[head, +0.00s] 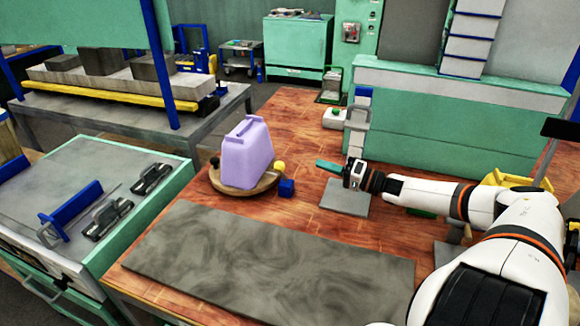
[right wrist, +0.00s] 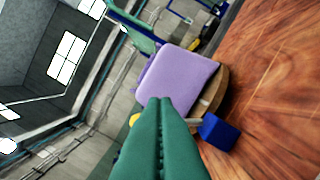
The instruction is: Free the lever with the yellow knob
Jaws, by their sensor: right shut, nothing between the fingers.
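The yellow knob (head: 279,167) shows at the right edge of a round wooden disc (head: 262,192); its lever is mostly hidden. A lilac canister (head: 247,155) stands upright on the disc. A blue block (head: 286,187) sits at the disc's right edge, just in front of the knob; I cannot tell whether they touch. My right gripper (head: 328,166), with green fingers, is shut and empty to the right of the knob, pointing left at it. In the right wrist view, the fingers (right wrist: 160,125) overlap the canister (right wrist: 178,80), with the yellow knob (right wrist: 134,119) partly visible behind.
A dark knob (head: 214,163) is at the disc's left. A grey slab (head: 270,250) covers the front of the wooden table. A grey plate (head: 345,198) lies below my right gripper. Bare wood surrounds the disc.

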